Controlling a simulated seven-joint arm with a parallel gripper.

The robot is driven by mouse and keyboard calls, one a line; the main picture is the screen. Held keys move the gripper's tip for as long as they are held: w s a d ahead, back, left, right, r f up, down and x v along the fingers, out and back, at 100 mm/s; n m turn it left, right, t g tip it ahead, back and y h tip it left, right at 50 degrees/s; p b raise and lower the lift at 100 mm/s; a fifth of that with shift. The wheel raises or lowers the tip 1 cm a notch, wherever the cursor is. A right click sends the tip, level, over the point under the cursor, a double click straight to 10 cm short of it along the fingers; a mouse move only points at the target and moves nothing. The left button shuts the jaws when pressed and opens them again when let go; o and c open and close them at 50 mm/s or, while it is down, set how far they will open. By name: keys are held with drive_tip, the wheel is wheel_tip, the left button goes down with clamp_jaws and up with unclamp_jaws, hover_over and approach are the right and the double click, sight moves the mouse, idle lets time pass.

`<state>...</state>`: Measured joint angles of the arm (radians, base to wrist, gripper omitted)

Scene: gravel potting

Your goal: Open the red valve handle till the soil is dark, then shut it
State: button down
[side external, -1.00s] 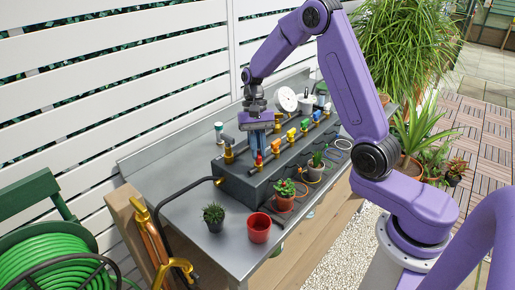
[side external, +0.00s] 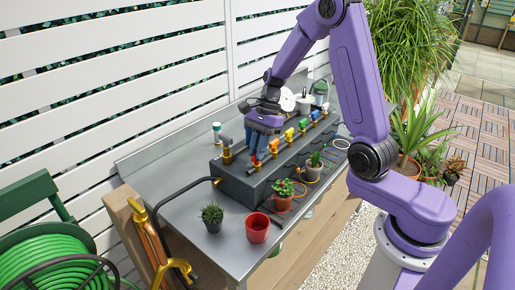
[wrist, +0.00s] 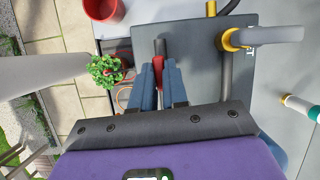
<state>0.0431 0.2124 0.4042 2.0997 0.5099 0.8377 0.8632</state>
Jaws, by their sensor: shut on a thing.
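My gripper (side external: 258,150) is at the near end of the row of valves on the dark manifold box, its fingers pointing down and tilted. It is shut on the red valve handle (wrist: 158,70), which shows between the blue fingers in the wrist view. In the side view only a little red (side external: 254,160) shows beside the fingers. A terracotta pot (side external: 283,203) with a leafy green plant (side external: 284,187) stands in front of the box. The plant also shows in the wrist view (wrist: 105,70). Its leaves hide most of the soil, so I cannot tell how dark it is.
Yellow and orange valve handles (side external: 289,133) continue along the manifold box (side external: 240,186). A red pot (side external: 257,228) and a small dark potted plant (side external: 212,217) stand at the bench's near end. A brass fitting (side external: 227,153) rises left of my gripper.

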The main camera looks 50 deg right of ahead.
drive_tip(key=shift+m, duration=0.5)
drive_tip(key=c, duration=1.1)
unclamp_jaws()
drive_tip(key=shift+c, duration=0.2)
drive_tip(key=shift+r, duration=0.1)
drive_tip(key=v, duration=1.7)
drive_tip(key=shift+s+r, duration=0.2)
drive_tip(key=shift+s, duration=0.15)
